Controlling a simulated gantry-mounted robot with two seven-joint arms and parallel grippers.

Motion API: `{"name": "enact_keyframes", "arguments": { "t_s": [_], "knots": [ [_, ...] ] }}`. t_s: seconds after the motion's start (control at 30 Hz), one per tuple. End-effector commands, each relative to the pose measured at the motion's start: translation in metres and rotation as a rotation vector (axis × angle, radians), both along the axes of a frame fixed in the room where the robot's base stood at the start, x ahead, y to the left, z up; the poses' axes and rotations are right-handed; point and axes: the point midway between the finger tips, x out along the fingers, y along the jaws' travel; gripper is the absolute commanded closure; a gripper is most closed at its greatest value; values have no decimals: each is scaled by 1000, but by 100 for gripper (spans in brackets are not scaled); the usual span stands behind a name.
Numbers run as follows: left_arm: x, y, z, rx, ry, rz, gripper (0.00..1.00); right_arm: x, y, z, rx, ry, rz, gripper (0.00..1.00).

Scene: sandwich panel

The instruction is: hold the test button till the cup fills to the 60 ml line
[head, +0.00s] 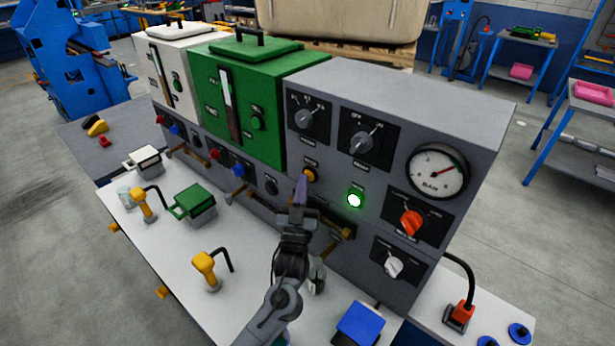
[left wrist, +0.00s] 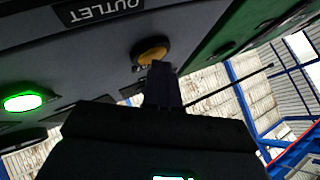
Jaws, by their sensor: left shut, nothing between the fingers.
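The amber button (head: 310,175) is on the front of the grey panel, beside a lit green lamp (head: 355,200). My left gripper (head: 300,188) is shut and empty, its fingertips pointing up right at the amber button. In the left wrist view the shut fingertips (left wrist: 163,82) overlap the lower edge of the amber button (left wrist: 152,52); I cannot tell whether they press it. A pale, cup-like object (head: 318,277) stands below the panel, mostly hidden by my left gripper; its fill level cannot be read. My right gripper is not in view.
The panel has rotary knobs (head: 305,118), a pressure gauge (head: 437,170), an orange-red knob (head: 411,222) and a brass tap (head: 340,235). Yellow-handled tools (head: 205,268), a green box (head: 194,203) and a blue block (head: 358,323) stand on the white bench. A clear vessel (head: 125,196) is at left.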

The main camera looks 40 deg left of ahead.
Motion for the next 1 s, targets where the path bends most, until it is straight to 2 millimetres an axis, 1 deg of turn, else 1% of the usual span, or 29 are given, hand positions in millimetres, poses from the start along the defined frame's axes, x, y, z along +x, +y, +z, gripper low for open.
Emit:
{"name": "enact_keyframes", "arguments": {
  "t_s": [0.77,1.0],
  "knots": [
    [0,0,0,0,1,-1,100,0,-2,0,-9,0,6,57],
    [-6,0,1,-1,1,-1,100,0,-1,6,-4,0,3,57]
  ]
}}
